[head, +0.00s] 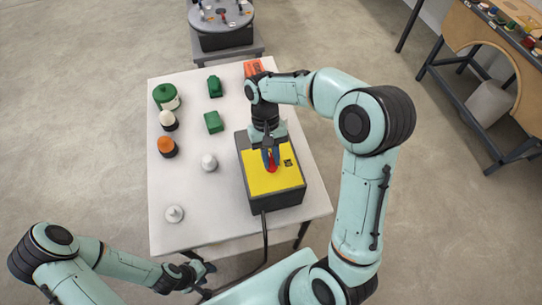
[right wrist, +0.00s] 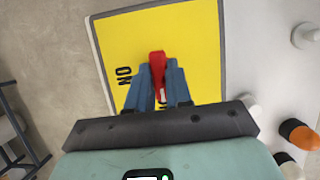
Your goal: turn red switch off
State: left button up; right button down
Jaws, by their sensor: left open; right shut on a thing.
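The red switch (head: 271,167) is a small lever on the yellow top of a dark box (head: 283,181) on the white table. In the right wrist view the red lever (right wrist: 157,62) stands between the blue fingertips of my right gripper (right wrist: 157,80), which is shut on it. In the head view my right gripper (head: 270,158) is above the yellow plate and hides part of the switch. A black ON label (right wrist: 124,76) shows beside the lever. My left gripper (head: 194,273) is open and empty, low in front of the table.
On the table's left part stand a green pot (head: 166,97), green blocks (head: 213,122), an orange-topped piece (head: 166,146) and white pieces (head: 174,214). A red-orange object (head: 253,67) is at the back edge. A black cable (head: 265,240) hangs from the box. The table's front left is mostly clear.

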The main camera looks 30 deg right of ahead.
jog(key=shift+f+n, duration=0.1)
jog(key=shift+n, duration=0.3)
jog(key=c, duration=1)
grip_release()
jog(key=shift+c, duration=0.2)
jog(key=a+v, duration=0.1)
jog(key=v, duration=1.2)
jog(key=shift+w+d, duration=0.15)
jog(key=shift+d, duration=0.2)
